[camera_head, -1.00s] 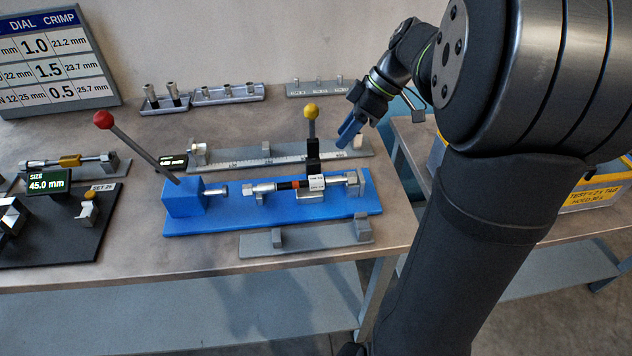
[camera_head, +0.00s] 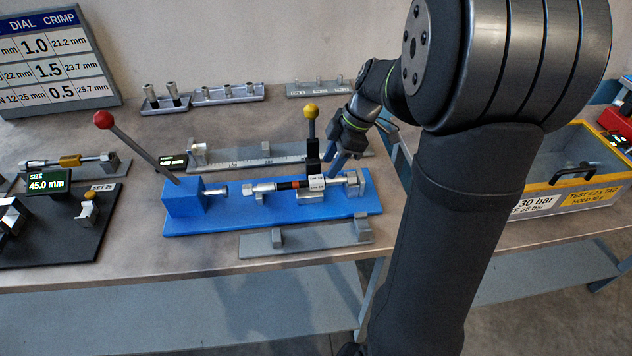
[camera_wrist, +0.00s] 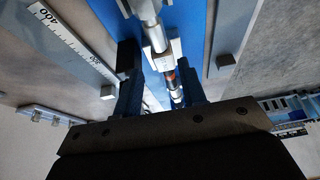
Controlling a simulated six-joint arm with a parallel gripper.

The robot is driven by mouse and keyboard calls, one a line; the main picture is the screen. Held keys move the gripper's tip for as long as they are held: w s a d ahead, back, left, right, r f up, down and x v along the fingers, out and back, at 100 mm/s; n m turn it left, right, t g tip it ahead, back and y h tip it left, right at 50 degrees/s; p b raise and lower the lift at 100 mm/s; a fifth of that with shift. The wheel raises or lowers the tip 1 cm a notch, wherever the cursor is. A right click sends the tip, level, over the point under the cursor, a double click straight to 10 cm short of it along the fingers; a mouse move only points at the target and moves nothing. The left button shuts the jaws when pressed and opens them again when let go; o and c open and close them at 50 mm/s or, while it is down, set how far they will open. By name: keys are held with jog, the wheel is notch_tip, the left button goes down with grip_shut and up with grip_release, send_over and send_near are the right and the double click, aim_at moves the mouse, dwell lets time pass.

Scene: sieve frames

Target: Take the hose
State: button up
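The hose (camera_head: 288,185) is a short black piece with an orange band, a white tag and silver end fittings. It lies level along the blue bench fixture (camera_head: 225,222), its right end near a grey end block. My gripper (camera_head: 338,163) is just behind and above the hose's right part, fingers pointing down. In the wrist view the two dark fingers are apart, and the hose (camera_wrist: 168,72) shows in the gap between them. I cannot tell whether they touch it. My gripper is open.
A red-knobbed lever (camera_head: 104,120) rises at the fixture's left, a yellow-knobbed lever (camera_head: 310,112) near the gripper. A grey ruler rail (camera_head: 250,162) lies behind, a grey stand (camera_head: 300,242) in front. A yellow-rimmed test box (camera_head: 570,200) stands right.

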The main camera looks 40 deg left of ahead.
aim_at(322, 177)
jog(key=shift+x, duration=2.75)
jog(key=shift+s+r, duration=0.1)
jog(key=shift+s, duration=0.05)
grip_shut()
